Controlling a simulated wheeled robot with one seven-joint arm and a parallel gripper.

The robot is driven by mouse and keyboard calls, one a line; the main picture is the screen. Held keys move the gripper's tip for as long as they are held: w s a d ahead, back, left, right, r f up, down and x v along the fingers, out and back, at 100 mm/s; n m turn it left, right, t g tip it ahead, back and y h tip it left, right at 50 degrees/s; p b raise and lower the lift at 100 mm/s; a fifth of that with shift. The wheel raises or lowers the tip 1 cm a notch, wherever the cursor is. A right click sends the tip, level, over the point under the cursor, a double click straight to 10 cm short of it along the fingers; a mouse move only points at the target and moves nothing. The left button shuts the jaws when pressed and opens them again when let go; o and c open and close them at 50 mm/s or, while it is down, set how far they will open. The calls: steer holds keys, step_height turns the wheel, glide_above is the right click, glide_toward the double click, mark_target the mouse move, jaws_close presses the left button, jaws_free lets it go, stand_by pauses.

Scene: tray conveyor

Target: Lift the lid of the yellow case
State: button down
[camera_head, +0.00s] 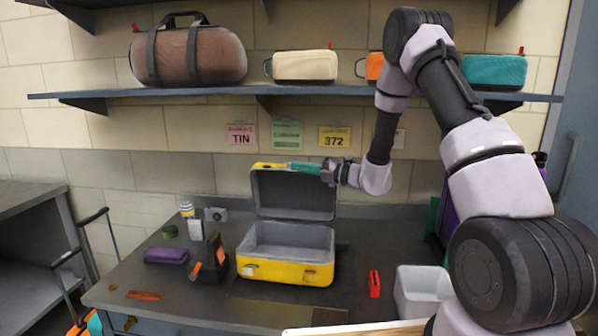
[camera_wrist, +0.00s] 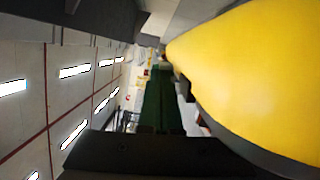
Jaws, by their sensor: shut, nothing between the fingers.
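The yellow case (camera_head: 285,271) stands on the workbench with its grey inside showing, and it looks empty. Its lid (camera_head: 294,194) is raised and stands about upright at the back, grey inner side towards me. My gripper (camera_head: 292,166) is at the top edge of the lid, reaching in from the right. Its green fingers are shut with nothing between them. In the wrist view the fingers (camera_wrist: 160,75) are close beside the lid's yellow outer surface (camera_wrist: 245,75). I cannot tell whether they touch it.
On the workbench (camera_head: 205,309), a purple pouch (camera_head: 166,255) and a dark holder (camera_head: 212,260) are left of the case. A red item (camera_head: 374,283) and a white bin (camera_head: 422,291) are to its right. A shelf (camera_head: 310,91) with bags runs above.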

steer(key=w+m, duration=0.1)
steer(key=w, duration=0.1)
steer(key=w+d+m, duration=0.1)
steer(key=w, duration=0.2)
steer(key=w+m, duration=0.1)
steer(key=w, duration=0.1)
steer(key=shift+w+d+r+h, duration=0.15)
steer(key=shift+d+h, duration=0.2)
steer(key=shift+h, duration=0.05)
steer(key=shift+w+d, duration=0.2)
steer(key=shift+w, duration=0.75)
steer(key=shift+f, duration=0.2)
